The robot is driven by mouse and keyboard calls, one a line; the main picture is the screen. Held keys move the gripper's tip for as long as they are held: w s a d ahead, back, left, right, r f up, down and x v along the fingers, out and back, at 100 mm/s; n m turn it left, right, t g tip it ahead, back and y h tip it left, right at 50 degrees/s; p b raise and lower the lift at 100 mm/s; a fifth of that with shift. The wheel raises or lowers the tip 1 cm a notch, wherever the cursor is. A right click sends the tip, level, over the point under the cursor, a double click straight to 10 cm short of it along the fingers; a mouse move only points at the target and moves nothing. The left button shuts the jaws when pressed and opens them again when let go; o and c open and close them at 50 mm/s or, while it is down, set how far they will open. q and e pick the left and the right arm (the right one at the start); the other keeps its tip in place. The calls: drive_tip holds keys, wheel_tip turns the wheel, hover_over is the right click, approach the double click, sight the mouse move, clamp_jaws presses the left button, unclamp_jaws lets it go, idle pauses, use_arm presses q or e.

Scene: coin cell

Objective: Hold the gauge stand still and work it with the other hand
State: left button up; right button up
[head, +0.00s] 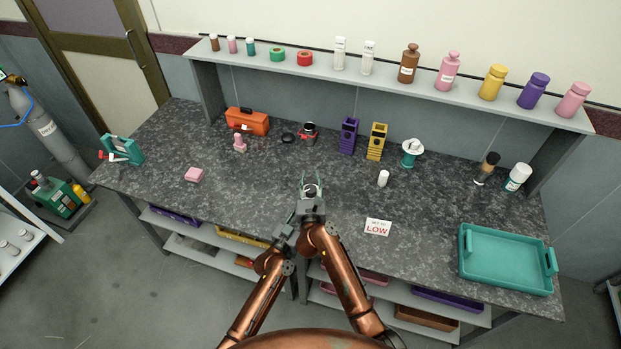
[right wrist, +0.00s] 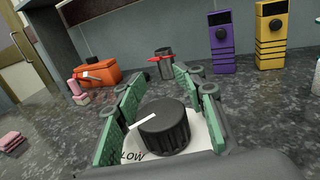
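The gauge stand (head: 311,190) is mostly hidden by my right gripper in the head view. The right wrist view shows its black ribbed knob (right wrist: 164,126) on a white dial (right wrist: 190,148), with LOW printed at the lower left. The knob's white pointer (right wrist: 143,122) points left. My right gripper (head: 310,182) is open, its green-padded fingers on either side of the knob with gaps between. My left gripper (head: 291,217) is just left of and nearer than the right one; its opening is unclear. A card (head: 377,227) reading LOW lies to the right.
A white cylinder (head: 383,178) stands right of the grippers. A teal tray (head: 505,283) lies at the front right. A purple block (head: 349,136), a yellow block (head: 376,141) and an orange toolbox (head: 247,122) stand behind. A pink block (head: 194,175) lies left. The counter beside the grippers is clear.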

sight(311, 194)
drive_tip(key=s, duration=1.2)
drive_tip(key=shift+d, duration=0.1)
idle(0.4)
drive_tip(key=w, duration=1.2)
drive_tip(key=shift+c, duration=0.2)
drive_tip(key=shift+a, duration=0.2)
clamp_jaws()
